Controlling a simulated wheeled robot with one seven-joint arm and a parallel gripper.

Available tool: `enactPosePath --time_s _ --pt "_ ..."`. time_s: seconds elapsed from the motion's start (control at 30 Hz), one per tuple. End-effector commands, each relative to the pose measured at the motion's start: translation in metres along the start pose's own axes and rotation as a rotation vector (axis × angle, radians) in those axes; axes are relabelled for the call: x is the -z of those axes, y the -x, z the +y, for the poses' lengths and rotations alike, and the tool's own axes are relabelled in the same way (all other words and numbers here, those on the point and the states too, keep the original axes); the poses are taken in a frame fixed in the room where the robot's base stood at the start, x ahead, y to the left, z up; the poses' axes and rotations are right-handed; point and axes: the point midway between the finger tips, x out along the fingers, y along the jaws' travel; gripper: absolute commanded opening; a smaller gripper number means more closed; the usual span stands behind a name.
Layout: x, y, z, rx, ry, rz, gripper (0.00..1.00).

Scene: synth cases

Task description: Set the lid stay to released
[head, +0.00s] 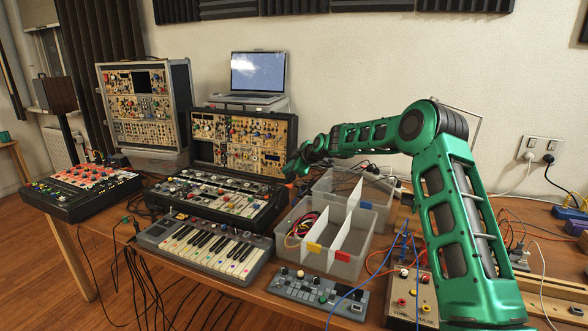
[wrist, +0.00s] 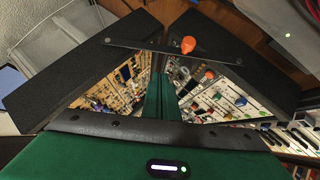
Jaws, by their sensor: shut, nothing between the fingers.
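A hinged black synth case stands open, its upright half (head: 225,128) behind its lower half (head: 215,203). In the wrist view, the beige-panelled half (wrist: 122,82) is on the left and the other half (wrist: 225,100) on the right. The lid stay, a dark flat bar (wrist: 140,48), spans the dark side walls of both halves. An orange knob (wrist: 188,44) stands on the bar, right of its middle. My gripper (head: 289,171) is at the case's right side; its green fingers (wrist: 160,88) are shut and empty, below and left of the knob in the wrist view, apart from it.
A keyboard synth (head: 205,245) lies in front of the case. Translucent bins (head: 350,262) with cables stand right of it. A laptop (head: 257,75) sits behind. A taller modular case (head: 150,105) and a mixer (head: 80,190) stand at left.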

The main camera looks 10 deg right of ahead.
Motion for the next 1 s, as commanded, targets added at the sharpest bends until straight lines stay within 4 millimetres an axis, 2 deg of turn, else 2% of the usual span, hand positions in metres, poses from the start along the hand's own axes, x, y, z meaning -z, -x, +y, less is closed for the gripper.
enactPosePath --time_s 0.1,0.3,0.77,1.0 --pt "-0.015 -0.012 0.0 0.001 -0.003 -0.001 0.0" --pt "-0.026 -0.023 0.0 0.0 -0.001 0.0 0.0" --pt "-0.028 -0.026 0.001 0.002 -0.003 0.0 0.0" --pt "-0.04 -0.037 0.004 0.073 -0.077 0.001 0.0"
